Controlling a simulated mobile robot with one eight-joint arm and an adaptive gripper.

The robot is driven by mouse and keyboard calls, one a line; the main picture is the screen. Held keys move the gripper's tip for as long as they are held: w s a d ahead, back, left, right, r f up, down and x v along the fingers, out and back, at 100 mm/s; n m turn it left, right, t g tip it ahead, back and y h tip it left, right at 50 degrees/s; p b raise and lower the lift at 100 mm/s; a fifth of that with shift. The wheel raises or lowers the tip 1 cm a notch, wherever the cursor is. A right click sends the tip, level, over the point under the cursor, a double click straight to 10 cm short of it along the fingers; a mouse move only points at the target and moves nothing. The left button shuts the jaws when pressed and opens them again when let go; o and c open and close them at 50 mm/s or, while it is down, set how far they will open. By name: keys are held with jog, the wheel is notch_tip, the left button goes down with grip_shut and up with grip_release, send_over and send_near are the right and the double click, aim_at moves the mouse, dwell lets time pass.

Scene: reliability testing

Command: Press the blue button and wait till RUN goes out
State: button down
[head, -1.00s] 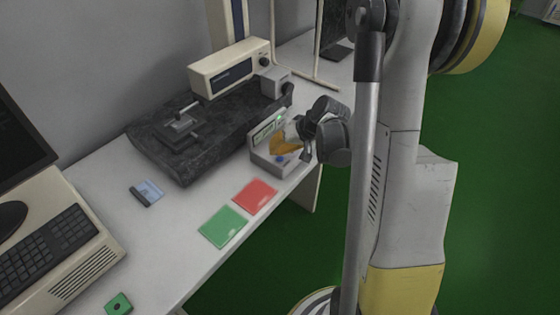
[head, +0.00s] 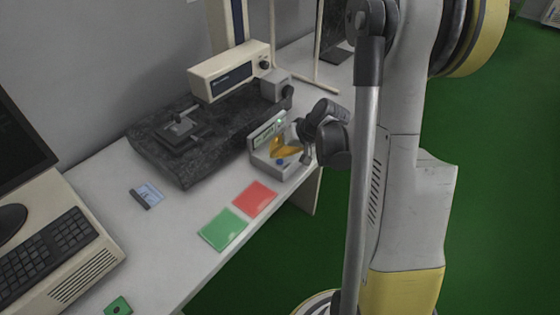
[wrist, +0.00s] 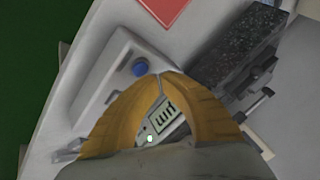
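The grey test device (head: 270,165) stands near the front edge of the bench, with an upright display panel at its back. Its blue button (head: 281,162) is on the lower front part; it also shows in the wrist view (wrist: 140,67). The small display (wrist: 166,114) shows dark marks too blurred to read. A small light (head: 279,121) on the panel looks pale green; in the wrist view a white spot (wrist: 149,139) lies by the display. My gripper (wrist: 160,74) has yellow fingers with tips together, empty, close beside the blue button. The button is uncovered; no contact is visible.
A red card (head: 256,198) and a green card (head: 223,229) lie left of the device. A dark stone-like slab (head: 190,165) with an instrument stands behind. A keyboard (head: 45,258) is at the left. The bench front edge is close.

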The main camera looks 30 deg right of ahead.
jog(key=shift+f+b, duration=0.45)
jog(key=shift+b, duration=0.05)
jog(key=shift+f+b, duration=0.35)
jog(key=shift+f, duration=0.05)
dwell(0.7)
jog(key=shift+r, duration=0.15)
jog(key=shift+r+p, duration=0.55)
jog(key=shift+r, duration=0.15)
